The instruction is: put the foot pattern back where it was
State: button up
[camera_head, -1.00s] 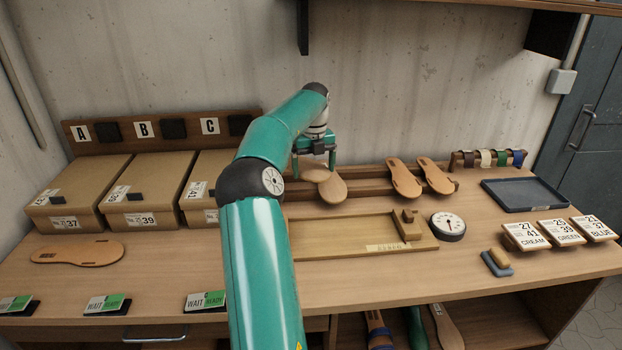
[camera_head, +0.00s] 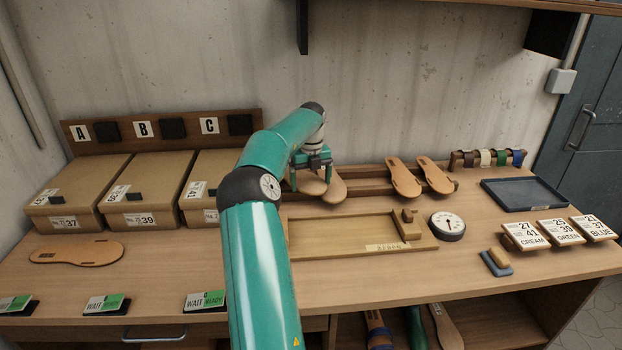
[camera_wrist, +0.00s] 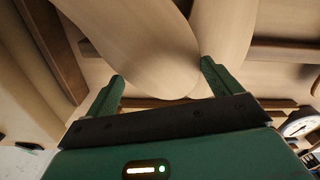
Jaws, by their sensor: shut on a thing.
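My gripper (camera_head: 311,172) is at the wooden rack behind the bench's middle, shut on a pale foot pattern (camera_head: 306,187). In the wrist view the fingers (camera_wrist: 162,74) lie on either side of the pattern's rounded end (camera_wrist: 150,60). A second pale pattern (camera_head: 333,190) stands tilted on the rack directly to its right. It also shows in the wrist view (camera_wrist: 224,30), and the two overlap or touch there. My arm hides the rack's left part, and I cannot tell whether the held pattern rests on the rack (camera_head: 370,185).
Two slotted tan soles (camera_head: 404,178) (camera_head: 435,176) lean farther right on the rack. A wooden measuring tray (camera_head: 340,236) and a round dial (camera_head: 447,226) stand in front. Boxes (camera_head: 140,190) and a loose sole (camera_head: 77,253) are at the left; a blue tray (camera_head: 524,195) is at the right.

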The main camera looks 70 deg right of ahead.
jog(key=shift+f, duration=0.25)
jog(key=o, duration=0.7)
jog(key=shift+o, duration=0.2)
jog(key=shift+r, duration=0.1)
notch_tip(320, 180, up, 13)
jog(key=shift+s, duration=0.1)
dwell(0.3)
